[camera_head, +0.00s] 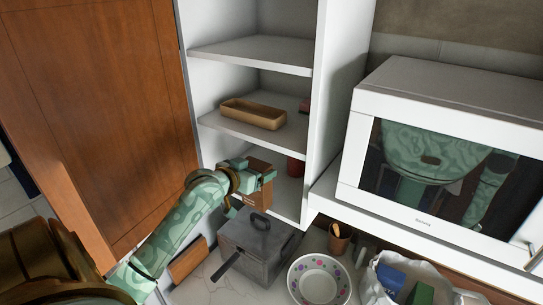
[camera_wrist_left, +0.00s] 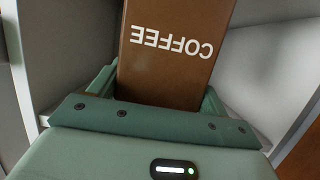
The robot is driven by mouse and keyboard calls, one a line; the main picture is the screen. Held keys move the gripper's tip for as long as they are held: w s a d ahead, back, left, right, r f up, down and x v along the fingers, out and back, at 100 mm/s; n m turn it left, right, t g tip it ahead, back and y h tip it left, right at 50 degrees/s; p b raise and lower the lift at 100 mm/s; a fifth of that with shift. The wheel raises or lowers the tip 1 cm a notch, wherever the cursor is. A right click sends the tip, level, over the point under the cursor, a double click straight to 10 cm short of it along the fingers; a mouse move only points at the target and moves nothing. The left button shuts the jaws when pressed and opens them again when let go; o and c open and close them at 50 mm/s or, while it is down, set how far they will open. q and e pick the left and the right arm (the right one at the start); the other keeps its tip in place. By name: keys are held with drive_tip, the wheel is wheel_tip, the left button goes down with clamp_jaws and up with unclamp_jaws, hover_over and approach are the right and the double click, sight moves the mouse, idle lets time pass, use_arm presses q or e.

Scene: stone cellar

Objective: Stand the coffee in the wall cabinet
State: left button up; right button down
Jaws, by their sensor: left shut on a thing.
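The coffee (camera_wrist_left: 172,60) is a brown box with white COFFEE lettering, upside down in the left wrist view. It also shows in the head view (camera_head: 262,168). My left gripper (camera_head: 250,180) is shut on it, a finger on each side. The open white wall cabinet (camera_head: 250,55) has several shelves and a brown wooden door swung open to the left. The gripper and coffee are at the opening of its lowest compartment. I cannot tell whether the coffee touches the cabinet floor. My right gripper is not in view.
A tan tray (camera_head: 252,114) sits on the middle shelf. A red object (camera_head: 296,167) stands in the lowest compartment, right of the coffee. A grey pot (camera_head: 258,240), a dotted bowl (camera_head: 319,279) and a bag (camera_head: 400,280) are below. A white microwave (camera_head: 440,150) is at right.

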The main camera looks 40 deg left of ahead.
use_arm(q)
drive_tip(key=w, duration=0.3)
drive_tip(key=shift+a, duration=0.15)
drive_tip(key=x, duration=0.1)
drive_tip(key=p+x, duration=0.1)
drive_tip(key=x, duration=0.2)
drive_tip(key=shift+w+r, duration=0.25)
drive_tip(key=shift+r, duration=0.05)
drive_tip(key=shift+s, duration=0.1)
drive_tip(key=o, duration=1.1)
drive_tip(key=shift+f, duration=0.15)
drive_tip(key=shift+c, duration=0.2)
drive_tip(key=o, duration=0.4)
